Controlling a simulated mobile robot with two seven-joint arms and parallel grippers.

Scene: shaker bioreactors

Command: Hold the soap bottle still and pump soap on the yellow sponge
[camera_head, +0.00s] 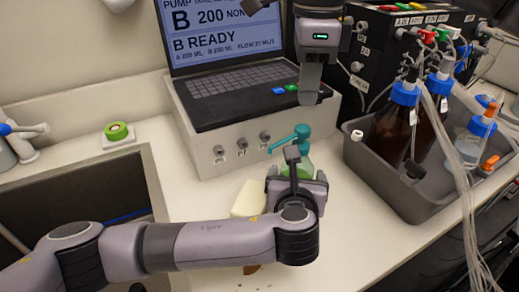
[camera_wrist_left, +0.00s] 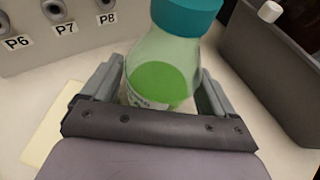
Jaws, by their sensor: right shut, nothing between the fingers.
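The soap bottle (camera_head: 305,163) has a teal pump top (camera_head: 289,138) and green soap inside; it stands on the counter, its lower part hidden by my left gripper. My left gripper (camera_head: 293,170) has a finger on each side of the bottle. In the left wrist view the bottle (camera_wrist_left: 163,75) sits between the fingers (camera_wrist_left: 160,95), which appear to touch it. The pale yellow sponge (camera_head: 249,198) lies left of the bottle, partly hidden by my left arm. My right gripper (camera_head: 311,98) points down, shut and empty, above the pump top and apart from it.
A laptop (camera_head: 235,85) sits on a white box with ports (camera_head: 222,140) behind the bottle. A grey tray (camera_head: 400,190) with brown bottles and tubing stands to the right. A sink (camera_head: 75,205) and a green roll (camera_head: 118,131) are at the left.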

